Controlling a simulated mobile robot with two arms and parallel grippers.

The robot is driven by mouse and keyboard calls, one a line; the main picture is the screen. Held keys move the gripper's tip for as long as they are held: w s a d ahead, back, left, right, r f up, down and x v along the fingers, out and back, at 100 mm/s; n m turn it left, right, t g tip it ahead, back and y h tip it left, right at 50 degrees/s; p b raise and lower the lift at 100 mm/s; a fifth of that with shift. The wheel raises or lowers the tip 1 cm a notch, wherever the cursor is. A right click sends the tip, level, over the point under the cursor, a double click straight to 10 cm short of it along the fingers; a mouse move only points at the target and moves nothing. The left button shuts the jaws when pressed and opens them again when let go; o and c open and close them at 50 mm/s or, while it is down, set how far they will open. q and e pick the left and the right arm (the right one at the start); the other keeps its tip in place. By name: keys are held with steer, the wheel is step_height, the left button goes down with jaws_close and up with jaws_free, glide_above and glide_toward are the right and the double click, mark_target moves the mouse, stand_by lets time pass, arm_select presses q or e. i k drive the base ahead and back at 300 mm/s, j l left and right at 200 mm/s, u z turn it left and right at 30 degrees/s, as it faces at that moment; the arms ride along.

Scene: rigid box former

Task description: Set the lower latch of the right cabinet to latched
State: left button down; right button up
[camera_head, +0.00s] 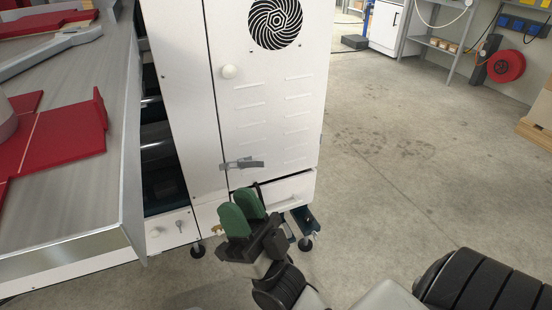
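The right cabinet (185,60) is a white cabinet with a louvred door (270,130) and a round fan grille near its top. Its lower latch (242,164) is a small grey lever low on the door. My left gripper is not in view.
A drawer front (290,190) is under the door. The concrete floor (400,180) to the right is clear.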

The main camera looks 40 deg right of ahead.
mark_target(247, 164)
steer(key=i+l, duration=0.1)
steer(key=l, duration=0.35)
steer(key=i+l, duration=0.1)
steer(key=l, duration=0.3)
steer(key=i+l, duration=0.1)
steer(key=l, duration=0.35)
steer(key=i+u, duration=0.05)
